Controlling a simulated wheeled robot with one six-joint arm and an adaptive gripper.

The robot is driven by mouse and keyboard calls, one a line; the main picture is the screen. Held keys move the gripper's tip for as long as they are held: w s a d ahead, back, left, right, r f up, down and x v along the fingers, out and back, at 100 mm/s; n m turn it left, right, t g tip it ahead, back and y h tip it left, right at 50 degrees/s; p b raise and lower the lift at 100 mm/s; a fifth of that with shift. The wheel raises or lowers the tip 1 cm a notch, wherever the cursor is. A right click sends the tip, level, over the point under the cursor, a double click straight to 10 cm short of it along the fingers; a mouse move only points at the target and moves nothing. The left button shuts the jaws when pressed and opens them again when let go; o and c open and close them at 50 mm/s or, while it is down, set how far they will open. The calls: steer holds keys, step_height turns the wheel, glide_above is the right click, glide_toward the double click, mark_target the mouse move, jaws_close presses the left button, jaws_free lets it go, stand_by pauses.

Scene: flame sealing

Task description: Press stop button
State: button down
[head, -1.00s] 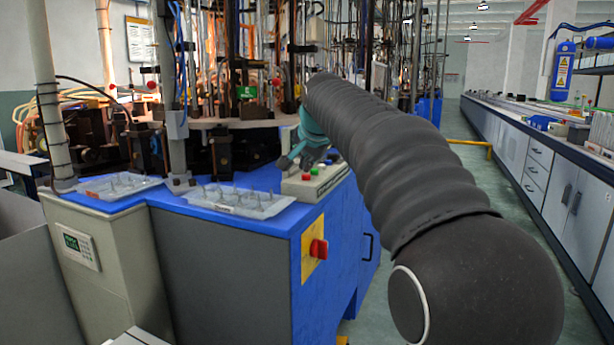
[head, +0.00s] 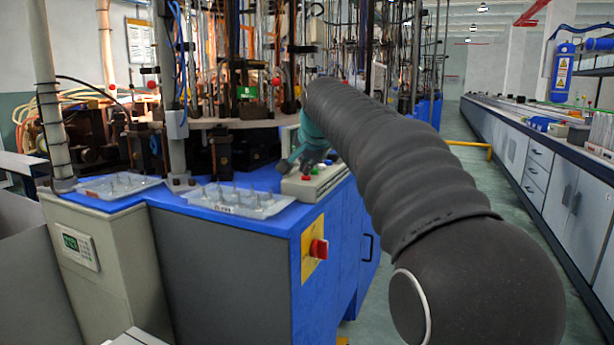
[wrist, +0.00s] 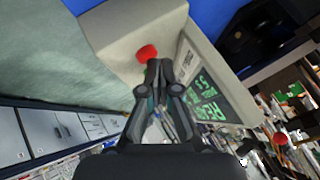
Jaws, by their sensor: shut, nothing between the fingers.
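A red button (wrist: 147,53) sits on the pale face of a control box (wrist: 120,30) in the wrist view. My gripper (wrist: 160,66) is shut and empty, and its tips appear just beside the red button's lower right edge. I cannot tell whether they touch it. In the head view the control box (head: 300,190) stands on the right end of the blue bench, with small red and green buttons on top. The teal end of my arm (head: 308,135) is over the box's back left part, and the fingertips are hard to make out there.
A screen with green letters (wrist: 208,95) is on the box's sloping side. Clear trays (head: 235,200) lie left of the box. An aisle runs at right.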

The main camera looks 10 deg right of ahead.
mark_target(307, 177)
stand_by(0.5)
steer(key=shift+r+p, duration=0.85)
steer(key=shift+p, duration=0.1)
step_height(307, 177, up, 5)
steer(key=p, duration=0.4)
steer(key=shift+p, duration=0.4)
steer(key=s+f+n+g, duration=0.1)
steer(key=s+f+n, duration=0.2)
steer(key=s+f, duration=0.5)
steer(key=s+f+n+g, duration=0.1)
steer(key=s+f+n, duration=0.2)
steer(key=s+f, duration=0.5)
steer(key=s+f+n+g, duration=0.1)
steer(key=s+f+n, duration=0.2)
steer(key=s+f, duration=0.6)
steer(key=s, duration=1.5)
steer(key=shift+g, duration=0.3)
steer(key=shift+f, duration=0.1)
